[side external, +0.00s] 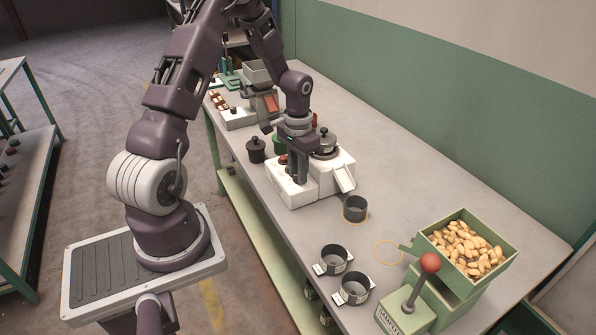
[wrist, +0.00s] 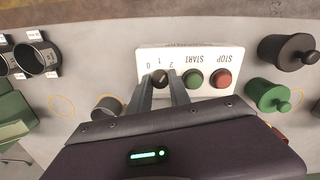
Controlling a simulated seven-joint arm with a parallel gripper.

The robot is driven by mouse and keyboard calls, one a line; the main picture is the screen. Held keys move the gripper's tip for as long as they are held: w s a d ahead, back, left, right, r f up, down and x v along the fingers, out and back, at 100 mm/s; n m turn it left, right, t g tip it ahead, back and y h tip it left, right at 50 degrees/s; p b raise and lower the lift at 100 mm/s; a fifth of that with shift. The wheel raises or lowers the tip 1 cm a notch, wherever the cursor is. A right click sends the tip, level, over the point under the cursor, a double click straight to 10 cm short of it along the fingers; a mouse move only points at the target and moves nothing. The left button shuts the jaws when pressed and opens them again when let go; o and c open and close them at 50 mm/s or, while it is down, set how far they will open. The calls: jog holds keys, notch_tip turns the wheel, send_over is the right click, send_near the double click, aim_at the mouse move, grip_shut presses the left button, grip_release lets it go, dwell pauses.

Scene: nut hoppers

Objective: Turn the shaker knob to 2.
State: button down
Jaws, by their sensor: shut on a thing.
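The white shaker control panel (wrist: 205,58) shows upside down in the wrist view, with the marks 0, 1 and 2, START and STOP. The dark shaker knob (wrist: 160,76) sits under the marks, left of the green START button (wrist: 193,79) and the red STOP button (wrist: 223,78). My gripper (wrist: 161,84) has one finger on each side of the knob and is shut on it. The fingers hide part of the knob, and I cannot tell which mark it points to. In the side view my gripper (side external: 297,183) is down on the white shaker box (side external: 295,201).
A grey pot (side external: 325,143) and a white chute (side external: 344,180) stand right of my gripper. A dark jar (side external: 256,151) and a green jar (wrist: 267,96) stand close by. Metal cups (side external: 355,209), a green bin of nuts (side external: 478,284) and a red-knobbed lever (side external: 430,263) are nearer.

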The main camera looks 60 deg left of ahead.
jog(key=shift+m, duration=1.1)
jog(key=c, duration=1.2)
grip_release()
